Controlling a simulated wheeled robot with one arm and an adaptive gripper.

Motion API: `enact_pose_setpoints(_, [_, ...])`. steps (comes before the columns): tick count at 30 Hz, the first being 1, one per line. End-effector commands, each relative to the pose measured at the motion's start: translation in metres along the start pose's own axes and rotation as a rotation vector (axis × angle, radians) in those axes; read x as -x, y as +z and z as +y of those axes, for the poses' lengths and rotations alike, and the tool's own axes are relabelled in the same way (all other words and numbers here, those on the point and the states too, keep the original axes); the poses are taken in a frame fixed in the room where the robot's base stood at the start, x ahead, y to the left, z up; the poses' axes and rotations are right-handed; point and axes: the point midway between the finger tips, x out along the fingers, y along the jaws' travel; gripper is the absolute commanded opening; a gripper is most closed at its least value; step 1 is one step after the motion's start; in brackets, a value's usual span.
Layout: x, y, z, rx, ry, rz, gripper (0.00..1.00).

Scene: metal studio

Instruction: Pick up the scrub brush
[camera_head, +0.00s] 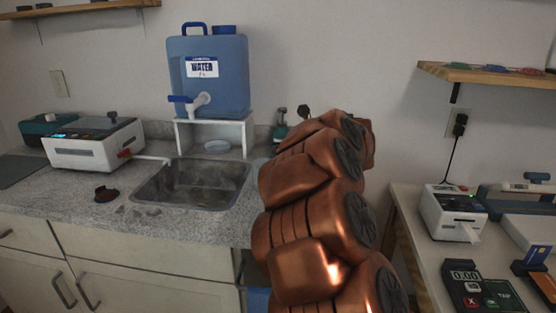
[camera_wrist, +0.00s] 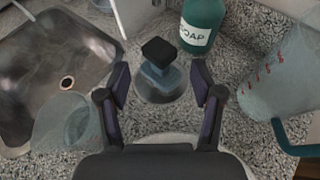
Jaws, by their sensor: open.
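The likely scrub brush (camera_wrist: 158,52) has a black block-like top and a bluish translucent lower part. It stands on the speckled counter in the wrist view, in a clear round base or holder; I cannot tell which. My gripper (camera_wrist: 159,82) is open, with one dark finger on each side of it and a gap to both. Nothing is held. In the head view my copper-coloured arm covers most of this spot, and a small dark knob showing above the arm may be its top.
A green soap bottle (camera_wrist: 201,28) stands close behind, right of the brush. A clear measuring jug (camera_wrist: 272,88) with red marks is at right. A translucent vessel (camera_wrist: 65,125) is at left by the metal sink (camera_head: 190,184). A blue water container (camera_head: 209,85) sits on a white stand (camera_head: 243,137).

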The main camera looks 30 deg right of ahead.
Motion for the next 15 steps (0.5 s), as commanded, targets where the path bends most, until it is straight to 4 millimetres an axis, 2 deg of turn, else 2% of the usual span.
enact_pose_setpoints(5, [-0.008,0.002,0.001,-0.002,0.002,-0.001,0.66])
enact_pose_setpoints(15, [-0.044,0.008,0.002,-0.003,0.002,-0.001,0.66])
